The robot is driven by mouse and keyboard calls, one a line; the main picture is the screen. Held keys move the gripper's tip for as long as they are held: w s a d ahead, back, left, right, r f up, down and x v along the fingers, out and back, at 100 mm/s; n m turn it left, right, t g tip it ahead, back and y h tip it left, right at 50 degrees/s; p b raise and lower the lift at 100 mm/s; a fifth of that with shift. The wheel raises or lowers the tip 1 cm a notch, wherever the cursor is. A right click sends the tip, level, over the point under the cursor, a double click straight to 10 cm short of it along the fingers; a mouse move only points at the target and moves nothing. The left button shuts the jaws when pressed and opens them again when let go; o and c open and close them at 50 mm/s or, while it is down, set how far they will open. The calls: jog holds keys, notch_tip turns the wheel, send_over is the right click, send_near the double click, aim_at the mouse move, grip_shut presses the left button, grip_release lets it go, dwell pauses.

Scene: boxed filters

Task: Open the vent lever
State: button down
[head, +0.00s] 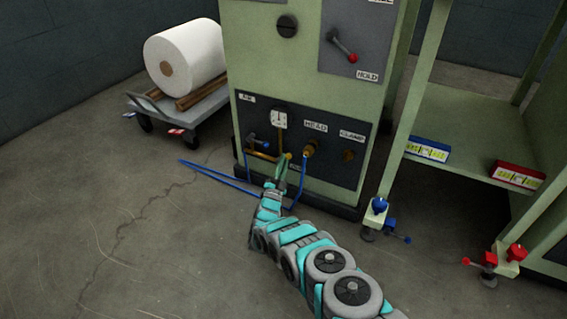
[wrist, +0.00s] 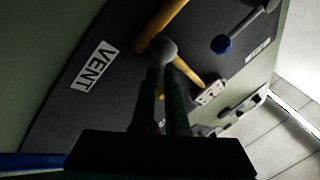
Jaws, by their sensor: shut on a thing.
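The vent lever shows in the wrist view as a rounded grey hub (wrist: 168,50) on a yellow pipe (wrist: 160,24), beside the VENT label (wrist: 93,67). My gripper (wrist: 164,82) is shut on the lever just below that hub. A bit of yellow shows between the fingers; the rest of the lever is hidden by them. In the head view my gripper (head: 284,165) reaches up to the low dark panel (head: 331,162) of the green machine, at a small yellow tip (head: 289,155).
A blue-knobbed lever (wrist: 222,43) and a gauge (wrist: 210,92) are close by. A blue hose (head: 218,175) lies on the floor. A red-knobbed lever (head: 343,47) is higher up. A cart (head: 135,103) with a white roll (head: 186,55) stands left. The left floor is mostly clear.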

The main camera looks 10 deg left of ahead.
jog(key=c, duration=0.9)
grip_release()
jog(key=shift+s+d+r, duration=0.1)
jog(key=shift+d+r, duration=0.15)
jog(key=shift+a+f, duration=0.1)
jog(key=p+v, duration=0.1)
jog(key=v, duration=0.6)
jog(key=shift+s+f, duration=0.15)
jog(key=shift+s, duration=0.15)
